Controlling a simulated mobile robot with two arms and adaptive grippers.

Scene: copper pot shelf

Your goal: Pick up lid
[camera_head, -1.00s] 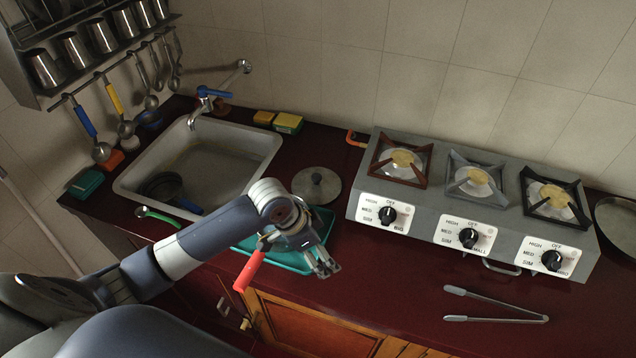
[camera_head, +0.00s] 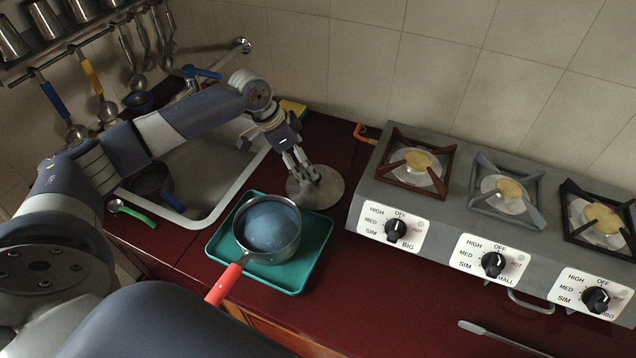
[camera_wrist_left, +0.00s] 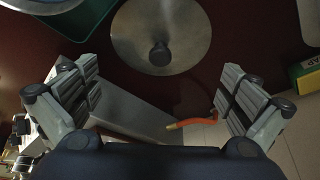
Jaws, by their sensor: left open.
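The lid (camera_head: 325,195) is a round grey metal disc with a dark knob, lying flat on the dark red counter between the sink and the stove. It also shows in the left wrist view (camera_wrist_left: 135,27), with its knob (camera_wrist_left: 159,54) roughly centred between the fingers. My left gripper (camera_head: 303,178) is open over the lid and partly hides it in the head view. In the left wrist view the fingers (camera_wrist_left: 158,75) are spread wide and empty. I cannot tell the exact height above the knob. My right gripper is not in view.
A pot (camera_head: 268,255) with a red handle stands on a teal tray (camera_head: 312,262) in front of the lid. The grey stove (camera_head: 370,195) is to the right, the sink (camera_head: 225,195) to the left.

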